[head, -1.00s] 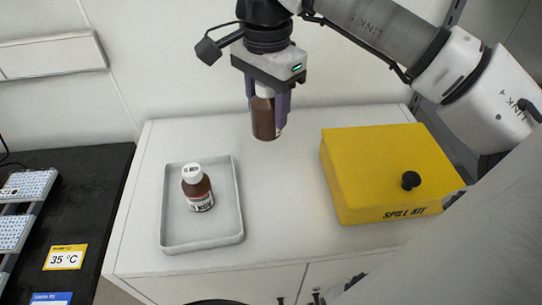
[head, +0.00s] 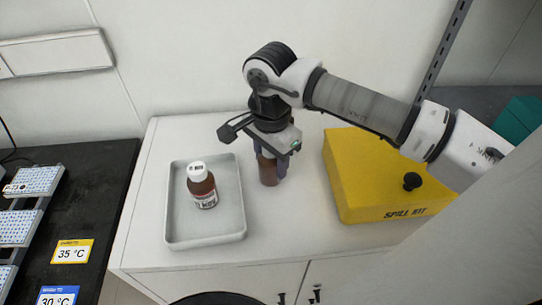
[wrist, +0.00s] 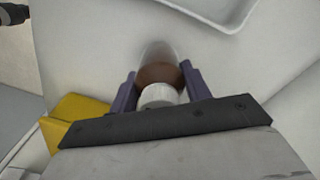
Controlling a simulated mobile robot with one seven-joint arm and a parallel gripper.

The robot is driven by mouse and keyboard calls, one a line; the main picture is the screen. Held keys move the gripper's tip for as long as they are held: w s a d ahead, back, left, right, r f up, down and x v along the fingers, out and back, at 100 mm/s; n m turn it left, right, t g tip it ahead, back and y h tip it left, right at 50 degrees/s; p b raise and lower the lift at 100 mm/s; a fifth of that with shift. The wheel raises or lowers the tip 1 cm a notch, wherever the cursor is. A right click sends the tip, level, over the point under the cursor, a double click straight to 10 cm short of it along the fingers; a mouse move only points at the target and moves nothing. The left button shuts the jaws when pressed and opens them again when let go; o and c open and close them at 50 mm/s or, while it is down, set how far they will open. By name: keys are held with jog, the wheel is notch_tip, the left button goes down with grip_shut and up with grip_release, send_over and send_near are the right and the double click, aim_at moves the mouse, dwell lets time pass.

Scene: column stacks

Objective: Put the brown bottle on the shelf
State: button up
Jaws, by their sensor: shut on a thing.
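A brown bottle (head: 268,173) is between the fingers of my gripper (head: 271,163), which is shut on it. In the head view it is upright, low over the white cabinet top, between the tray and the yellow box; I cannot tell whether its base touches the surface. The wrist view shows its white cap (wrist: 158,96) and brown body (wrist: 158,75) between the two purple fingers. A second brown bottle (head: 202,190), with a white cap and label, stands in the grey tray (head: 205,241). No shelf is clearly identifiable.
A yellow spill kit box (head: 360,180) with a black knob stands right of my gripper on the white cabinet top (head: 290,225). A black bench (head: 100,190) with blue-topped racks is at the left. The cabinet top in front of the held bottle is clear.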

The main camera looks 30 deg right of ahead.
jog(key=shift+f+b, duration=0.2)
jog(key=shift+b, duration=0.1)
jog(key=o, duration=1.1)
jog(key=shift+r, duration=0.1)
jog(key=shift+r, duration=0.15)
